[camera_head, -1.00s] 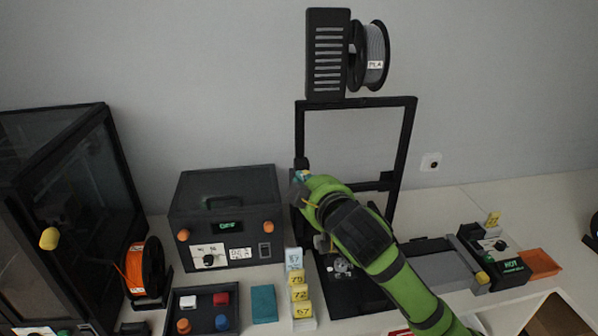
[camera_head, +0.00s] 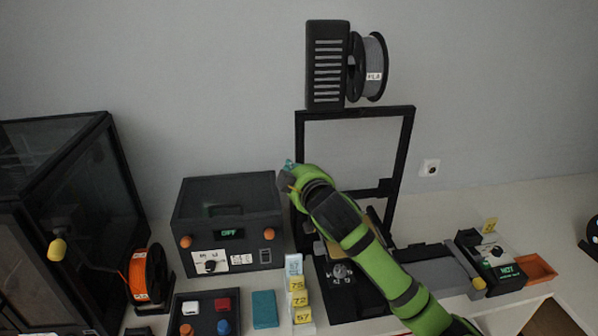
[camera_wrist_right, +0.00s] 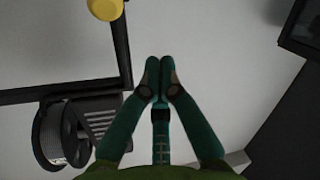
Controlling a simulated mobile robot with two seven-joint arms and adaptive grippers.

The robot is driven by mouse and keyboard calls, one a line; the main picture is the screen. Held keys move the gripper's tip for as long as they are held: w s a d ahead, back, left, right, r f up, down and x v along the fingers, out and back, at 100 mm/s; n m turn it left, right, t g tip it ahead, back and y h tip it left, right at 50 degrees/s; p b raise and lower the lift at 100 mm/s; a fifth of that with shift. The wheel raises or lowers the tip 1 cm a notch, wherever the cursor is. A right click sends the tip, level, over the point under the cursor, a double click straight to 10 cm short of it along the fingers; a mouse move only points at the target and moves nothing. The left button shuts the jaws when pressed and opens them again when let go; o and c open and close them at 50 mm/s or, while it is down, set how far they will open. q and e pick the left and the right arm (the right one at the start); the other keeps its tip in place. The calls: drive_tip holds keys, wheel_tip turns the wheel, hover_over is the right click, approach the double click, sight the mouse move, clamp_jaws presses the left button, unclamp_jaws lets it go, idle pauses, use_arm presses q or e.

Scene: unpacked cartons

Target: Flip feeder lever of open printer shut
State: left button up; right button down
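The open printer (camera_head: 300,130) is a black upright frame at the back middle, with a vented box (camera_head: 327,65) and a grey spool (camera_head: 374,66) on top. A yellow knob (camera_wrist_right: 104,8), which may be the feeder lever's end, shows beside the upright at the top edge of the right wrist view. I cannot make it out in the head view, where my green right arm covers part of the printer. My right gripper (camera_head: 288,165) is at the frame's left upright. Its teal fingertips (camera_wrist_right: 160,66) meet with nothing visible between them, apart from the knob. My left gripper is out of view.
A dark box reading OFF (camera_head: 228,222) stands left of the printer. A dark enclosed printer (camera_head: 125,165), orange spool (camera_head: 148,277) and tray of knobs (camera_head: 206,328) are further left. Numbered tags (camera_head: 299,285) stand close by. A HOT unit (camera_head: 490,262) sits at right.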

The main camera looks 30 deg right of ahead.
drive_tip(key=d+f+p, duration=0.2)
drive_tip(key=f, duration=0.1)
drive_tip(key=shift+w+d+f+p, duration=0.1)
drive_tip(key=shift+w+f+p, duration=0.05)
drive_tip(key=shift+w+p, duration=0.2)
drive_tip(key=shift+w, duration=0.1)
drive_tip(key=shift+f, duration=0.1)
